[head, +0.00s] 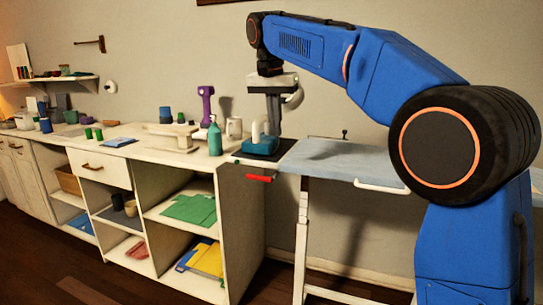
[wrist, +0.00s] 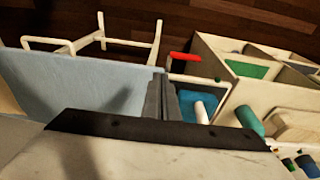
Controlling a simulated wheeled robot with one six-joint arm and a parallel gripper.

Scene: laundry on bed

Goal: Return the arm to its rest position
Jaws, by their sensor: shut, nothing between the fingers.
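My arm reaches out from the right of the head view, and my gripper (head: 273,128) points down from its end. The gripper is shut and empty. In the head view it appears just above or behind a teal block-like thing with a pale upright part (head: 261,146), on the dark end of the ironing board; the exact gap cannot be told. In the wrist view the dark fingers (wrist: 163,97) are together, with the teal thing (wrist: 193,106) just right of them, partly hidden.
The ironing board (head: 345,160) has a light blue cover and a clear middle. A shelf unit (head: 240,210) stands to its left, with a green bottle (head: 214,137), a purple stand (head: 206,105) and a white mug (head: 234,127) on top. A red handle (head: 259,178) sticks out below the board's end.

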